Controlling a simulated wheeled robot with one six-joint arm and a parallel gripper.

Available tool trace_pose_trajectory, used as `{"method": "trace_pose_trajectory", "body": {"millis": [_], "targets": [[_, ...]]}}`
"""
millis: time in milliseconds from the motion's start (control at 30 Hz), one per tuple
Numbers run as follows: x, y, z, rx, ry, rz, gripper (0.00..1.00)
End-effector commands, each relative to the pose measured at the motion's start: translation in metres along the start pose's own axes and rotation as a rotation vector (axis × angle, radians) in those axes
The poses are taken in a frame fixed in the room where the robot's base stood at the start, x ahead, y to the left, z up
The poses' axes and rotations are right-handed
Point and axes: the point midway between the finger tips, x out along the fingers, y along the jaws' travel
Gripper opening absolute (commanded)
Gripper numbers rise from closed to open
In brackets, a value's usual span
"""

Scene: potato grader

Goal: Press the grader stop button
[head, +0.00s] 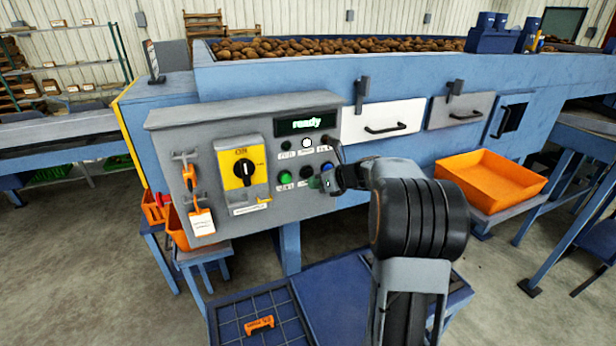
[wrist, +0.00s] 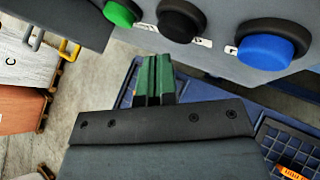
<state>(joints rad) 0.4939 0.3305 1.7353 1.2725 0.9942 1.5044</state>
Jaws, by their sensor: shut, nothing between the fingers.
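The grey control panel (head: 225,130) carries a row of push buttons: green (head: 285,177), black (head: 306,172) and blue at the right. In the wrist view the green button (wrist: 122,12), black button (wrist: 180,20) and blue button (wrist: 268,46) show large. Their labels are too small to read, so I cannot tell which is marked stop. My gripper (wrist: 155,62) is shut and empty, its green-padded tips just below the buttons in the picture, between green and black. No contact with a button shows. In the head view my wrist partly covers the panel's right end.
A yellow ON rotary switch (head: 242,168) and an orange tag (head: 200,218) are on the panel's left. The display (head: 306,122) reads "ready". An orange tray (head: 489,179) stands at right. A blue gridded tray (head: 240,316) lies low in front.

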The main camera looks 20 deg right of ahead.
Motion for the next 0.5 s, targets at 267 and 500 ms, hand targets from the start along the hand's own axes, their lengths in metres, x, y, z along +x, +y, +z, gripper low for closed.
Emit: {"method": "trace_pose_trajectory", "body": {"millis": [267, 500], "targets": [[-0.0014, 0.0008, -0.0014, 0.001, 0.0, 0.0, 0.0], [-0.0087, 0.0052, -0.0065, 0.001, 0.0, -0.001, 0.0]]}}
